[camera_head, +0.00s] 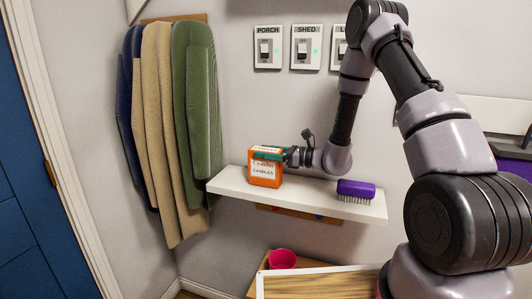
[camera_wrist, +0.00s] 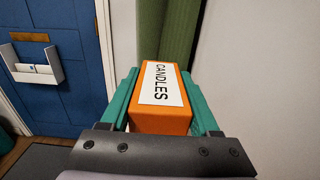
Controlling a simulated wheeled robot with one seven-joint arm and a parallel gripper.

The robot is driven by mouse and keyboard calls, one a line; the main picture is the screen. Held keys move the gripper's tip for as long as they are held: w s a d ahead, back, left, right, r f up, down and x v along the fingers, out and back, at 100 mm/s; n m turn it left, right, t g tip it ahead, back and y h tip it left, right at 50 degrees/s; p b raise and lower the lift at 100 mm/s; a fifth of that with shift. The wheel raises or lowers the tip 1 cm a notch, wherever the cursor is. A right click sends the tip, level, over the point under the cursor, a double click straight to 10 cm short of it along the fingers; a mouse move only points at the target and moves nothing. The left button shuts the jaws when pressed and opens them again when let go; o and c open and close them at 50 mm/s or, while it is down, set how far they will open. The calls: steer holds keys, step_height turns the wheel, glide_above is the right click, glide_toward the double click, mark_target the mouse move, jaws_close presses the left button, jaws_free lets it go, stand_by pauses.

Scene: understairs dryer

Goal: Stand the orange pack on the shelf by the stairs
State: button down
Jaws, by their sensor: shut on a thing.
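The orange pack (camera_head: 264,180), labelled "CANDLES", is upright at the left part of the white wall shelf (camera_head: 230,188). Its base appears at the shelf top; I cannot tell if it bears fully on it. My gripper (camera_head: 268,154) comes from the right and its teal fingers are shut on the upper part of the pack. In the wrist view the orange pack (camera_wrist: 160,124) sits between the two teal fingers (camera_wrist: 162,105), one along each side. The pack's far side is hidden.
A purple brush (camera_head: 356,189) lies on the shelf to the right, below my arm. Coats (camera_head: 195,100) hang just left of the shelf. Labelled switches (camera_head: 268,47) are on the wall above. A pink cup (camera_head: 282,259) is below. A blue door (camera_wrist: 60,70) stands beyond.

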steer(key=shift+f, duration=0.1)
steer(key=shift+c, duration=0.6)
jaws_free()
steer(key=shift+d, duration=0.15)
steer(key=v, duration=1.1)
steer(key=s+a+r+n+g+h, duration=0.1)
steer(key=s+r+n+g+h, duration=0.55)
steer(key=s+r+n, duration=0.65)
steer(key=s+d+r+n+t+h, duration=0.5)
steer(key=s+d+r+t+h, duration=0.2)
steer(key=s+d+r, duration=0.3)
step_height(320, 180, up, 2)
steer(key=shift+s+d+r+h, duration=0.2)
steer(key=shift+d+h, duration=0.35)
steer(key=shift+d, duration=0.15)
